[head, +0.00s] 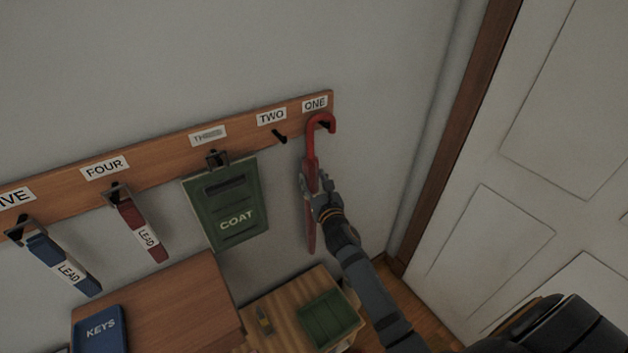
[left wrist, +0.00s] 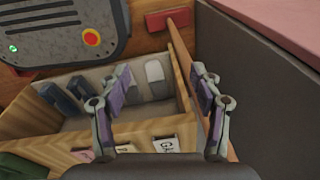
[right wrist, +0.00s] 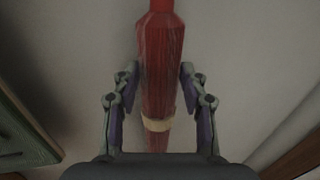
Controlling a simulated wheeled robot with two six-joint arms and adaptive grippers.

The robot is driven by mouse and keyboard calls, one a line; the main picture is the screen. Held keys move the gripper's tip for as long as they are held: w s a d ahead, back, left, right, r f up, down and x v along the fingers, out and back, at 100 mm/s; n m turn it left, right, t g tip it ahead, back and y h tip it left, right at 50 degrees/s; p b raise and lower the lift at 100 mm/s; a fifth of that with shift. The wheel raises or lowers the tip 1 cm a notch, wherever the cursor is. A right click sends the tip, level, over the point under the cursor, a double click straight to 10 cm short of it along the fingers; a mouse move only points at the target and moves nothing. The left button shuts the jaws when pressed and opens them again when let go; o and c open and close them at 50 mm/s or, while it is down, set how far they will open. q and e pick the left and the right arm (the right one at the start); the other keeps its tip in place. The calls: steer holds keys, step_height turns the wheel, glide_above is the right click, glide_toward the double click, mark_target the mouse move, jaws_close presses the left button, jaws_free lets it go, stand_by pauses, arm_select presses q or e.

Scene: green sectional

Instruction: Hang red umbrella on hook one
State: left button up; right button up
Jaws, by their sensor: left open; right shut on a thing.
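The red umbrella (head: 311,165) hangs upright against the wall at the right end of the hook rail, its curved handle at the hook under the label ONE (head: 315,104). The crook appears to be around or right at that hook; I cannot tell whether it bears on it. My right gripper (head: 318,190) is shut on the umbrella's body below the handle. In the right wrist view the umbrella (right wrist: 160,75) stands between the two fingers (right wrist: 157,95). My left gripper (left wrist: 160,85) is open and empty above a wooden box with compartments (left wrist: 140,130).
The wooden rail (head: 240,125) has an empty hook under TWO (head: 279,136). A small table with a green tray (head: 328,318) stands below. A white door (head: 520,200) is at right.

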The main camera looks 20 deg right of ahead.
steer(key=o, duration=1.2)
steer(key=shift+c, duration=0.2)
steer(key=shift+s, duration=0.15)
